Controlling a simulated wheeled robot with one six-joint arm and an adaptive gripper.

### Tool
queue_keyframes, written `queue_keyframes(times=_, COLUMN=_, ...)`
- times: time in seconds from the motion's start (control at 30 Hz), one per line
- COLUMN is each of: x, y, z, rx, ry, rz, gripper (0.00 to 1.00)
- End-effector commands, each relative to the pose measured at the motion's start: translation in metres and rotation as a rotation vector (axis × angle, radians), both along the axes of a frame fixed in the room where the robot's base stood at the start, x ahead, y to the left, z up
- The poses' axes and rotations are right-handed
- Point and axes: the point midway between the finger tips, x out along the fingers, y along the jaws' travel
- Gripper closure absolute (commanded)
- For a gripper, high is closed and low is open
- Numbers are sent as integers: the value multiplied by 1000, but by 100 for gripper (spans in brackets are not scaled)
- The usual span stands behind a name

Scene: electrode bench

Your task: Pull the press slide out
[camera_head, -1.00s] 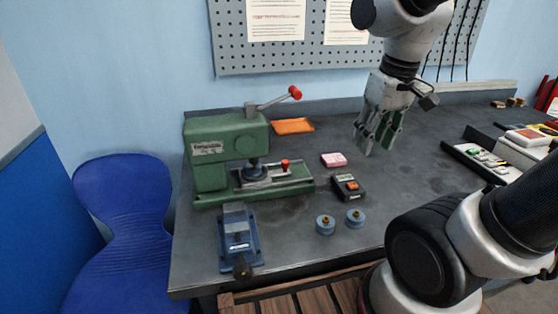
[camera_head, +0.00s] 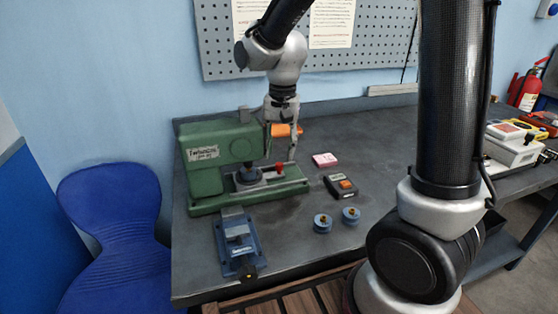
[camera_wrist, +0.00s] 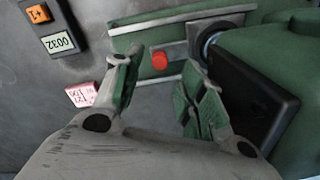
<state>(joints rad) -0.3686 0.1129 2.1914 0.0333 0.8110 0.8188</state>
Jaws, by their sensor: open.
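The green press (camera_head: 212,160) stands at the left of the bench. Its slide, a metal plate with a red knob (camera_head: 279,167), lies low on the press base. My gripper (camera_head: 281,152) is above the slide, pointing down. In the wrist view my gripper (camera_wrist: 160,72) is open, and the red knob (camera_wrist: 160,61) shows between its two fingertips with nothing gripped. The press base (camera_wrist: 145,40) and the dark press body (camera_wrist: 240,90) also show there. I cannot tell how far the fingertips are above the knob. The press lever is hidden behind my arm.
A blue vise-like fixture (camera_head: 238,250) stands in front of the press. Two blue round pieces (camera_head: 322,223), a black meter (camera_head: 341,187) and a pink block (camera_head: 325,160) lie to the right. An orange tray (camera_head: 285,130) is behind my gripper.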

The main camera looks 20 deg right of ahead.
Motion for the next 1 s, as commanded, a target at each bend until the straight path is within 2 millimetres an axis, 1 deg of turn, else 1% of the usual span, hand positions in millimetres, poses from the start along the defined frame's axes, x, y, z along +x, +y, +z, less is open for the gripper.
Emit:
queue_keyframes(times=0.03, x=-1, y=0, z=-10, rx=-1, ry=4, rz=0, gripper=59)
queue_keyframes(times=0.2, x=0, y=1, z=-32, rx=-1, ry=3, rz=1, gripper=59)
queue_keyframes(times=0.33, x=0, y=1, z=-40, rx=0, ry=0, rz=2, gripper=59)
queue_keyframes(times=0.57, x=1, y=1, z=-42, rx=0, ry=-1, rz=2, gripper=59)
queue_keyframes(times=0.6, x=1, y=1, z=-42, rx=0, ry=-1, rz=2, gripper=61)
queue_keyframes(times=0.67, x=1, y=1, z=-41, rx=0, ry=-1, rz=2, gripper=72)
queue_keyframes(times=0.8, x=1, y=1, z=-41, rx=0, ry=0, rz=2, gripper=97)
queue_keyframes(times=0.83, x=1, y=1, z=-41, rx=0, ry=-1, rz=2, gripper=100)
queue_keyframes(times=1.0, x=1, y=1, z=-41, rx=0, ry=-1, rz=2, gripper=100)
